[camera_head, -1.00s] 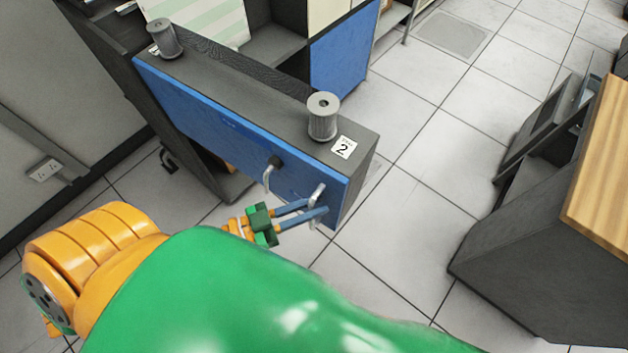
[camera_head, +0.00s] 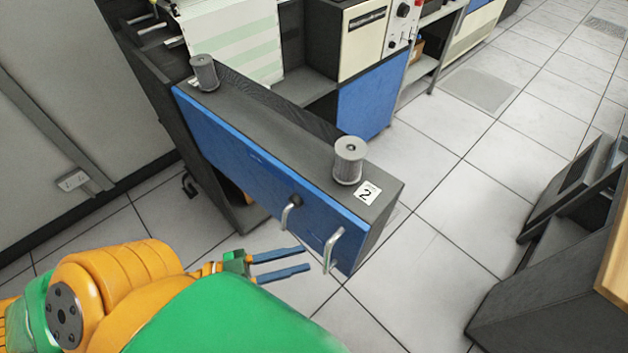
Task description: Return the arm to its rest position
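My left arm comes in from the lower left of the head view, its green and orange links filling the bottom. My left gripper (camera_head: 307,259) has two blue-grey fingers that stand apart with nothing between them. Its tips are just left of a metal handle (camera_head: 331,250) on the blue front panel (camera_head: 240,155) of the machine, with a small gap. A second metal handle (camera_head: 288,213) sits further left on the same panel. My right gripper is not in view.
Two grey cylinders (camera_head: 349,161) (camera_head: 204,73) stand on the machine's dark top, near a white label marked 2 (camera_head: 367,193). A dark cabinet (camera_head: 545,285) stands at the right. Tiled floor (camera_head: 440,265) is clear between them. A grey wall panel is at left.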

